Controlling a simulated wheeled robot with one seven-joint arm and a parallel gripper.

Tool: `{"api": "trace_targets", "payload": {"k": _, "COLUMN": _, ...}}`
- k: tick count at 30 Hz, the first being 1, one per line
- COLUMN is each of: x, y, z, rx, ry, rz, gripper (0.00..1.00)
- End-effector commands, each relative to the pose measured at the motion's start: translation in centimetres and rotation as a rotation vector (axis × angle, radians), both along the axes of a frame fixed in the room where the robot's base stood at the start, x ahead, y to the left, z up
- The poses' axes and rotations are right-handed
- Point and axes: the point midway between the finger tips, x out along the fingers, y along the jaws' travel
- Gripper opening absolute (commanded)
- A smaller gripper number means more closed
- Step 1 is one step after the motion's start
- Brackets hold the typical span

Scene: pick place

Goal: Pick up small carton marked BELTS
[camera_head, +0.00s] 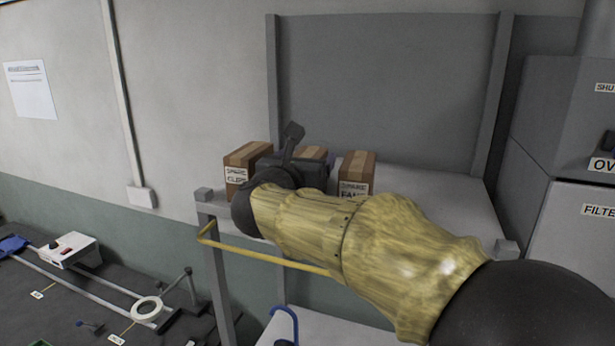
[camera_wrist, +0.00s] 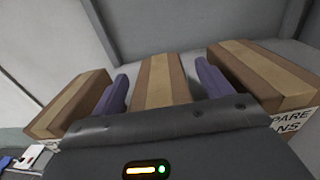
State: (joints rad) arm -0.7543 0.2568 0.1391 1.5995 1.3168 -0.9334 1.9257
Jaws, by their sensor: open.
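Three brown cartons with tan tape stand in a row on a grey shelf (camera_head: 420,180). The middle carton (camera_head: 314,152) is mostly hidden behind my arm, and its label does not show, so I cannot read BELTS anywhere. In the wrist view, the middle carton (camera_wrist: 160,82) lies between the two purple fingers of my gripper (camera_wrist: 161,70). The gripper is open, one finger on each side, with a small gap showing beside the carton. In the head view my gripper (camera_head: 292,150) is at the cartons, pointing away from me.
The left carton (camera_head: 245,165) has a label that seems to read SPARE CLIPS. The right carton (camera_head: 357,170) reads SPARE FANS. Both stand close outside the fingers. A yellow rail (camera_head: 265,254) runs along the shelf front. A grey cabinet (camera_head: 570,150) stands at right.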

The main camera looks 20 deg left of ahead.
Motion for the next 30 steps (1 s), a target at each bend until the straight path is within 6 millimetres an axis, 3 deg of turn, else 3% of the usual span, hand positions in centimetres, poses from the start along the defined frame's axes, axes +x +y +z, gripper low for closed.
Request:
{"api": "trace_targets", "payload": {"k": 8, "x": 0.0, "y": 0.0, "z": 0.0, "rx": 0.0, "ry": 0.0, "rz": 0.0, "gripper": 0.78}}
{"api": "trace_targets", "payload": {"k": 16, "x": -0.1, "y": 0.1, "z": 0.0, "rx": 0.0, "ry": 0.0, "rz": 0.001, "gripper": 0.25}}
{"api": "trace_targets", "payload": {"k": 25, "x": -0.2, "y": 0.3, "z": 0.3, "rx": 0.001, "ry": -0.002, "rz": 0.004, "gripper": 0.24}}
{"api": "trace_targets", "payload": {"k": 30, "x": 0.0, "y": 0.0, "z": 1.6, "rx": 0.005, "ry": -0.003, "rz": 0.0, "gripper": 0.24}}
